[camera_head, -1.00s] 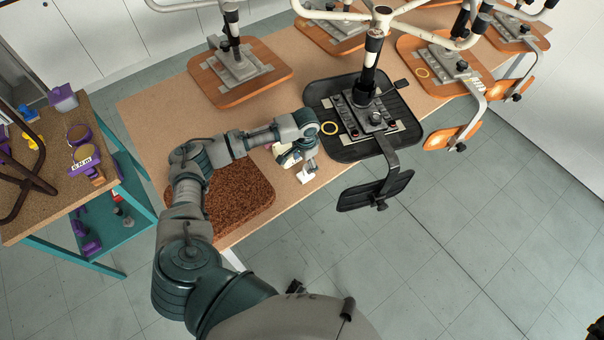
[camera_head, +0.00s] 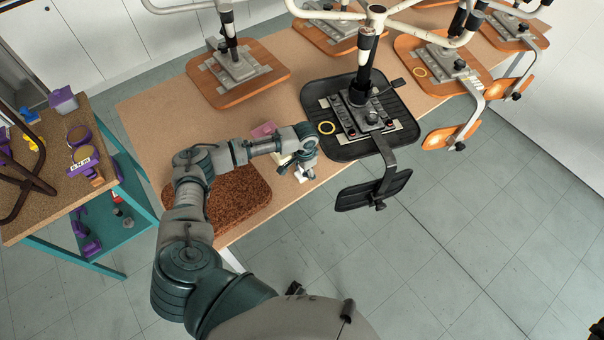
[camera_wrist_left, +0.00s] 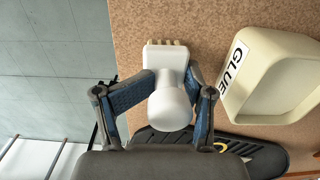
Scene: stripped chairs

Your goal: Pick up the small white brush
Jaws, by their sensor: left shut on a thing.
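The small white brush (camera_wrist_left: 168,62) has a rounded white handle and a short bristle edge, seen in the left wrist view. My left gripper (camera_wrist_left: 171,92) is shut on it, with one finger on each side of the handle. In the head view the brush (camera_head: 304,174) shows as a small white piece below my left gripper (camera_head: 303,165), near the front edge of the wooden table (camera_head: 160,125). I cannot tell whether the brush touches the table. My right gripper is not in view.
A cream container marked GLUE (camera_wrist_left: 270,75) stands close beside the brush. A black chair seat (camera_head: 345,148) lies to the right, a brown textured pad (camera_head: 240,195) to the left. A pink object (camera_head: 263,130) lies behind my forearm. Orange seats (camera_head: 238,75) stand farther back.

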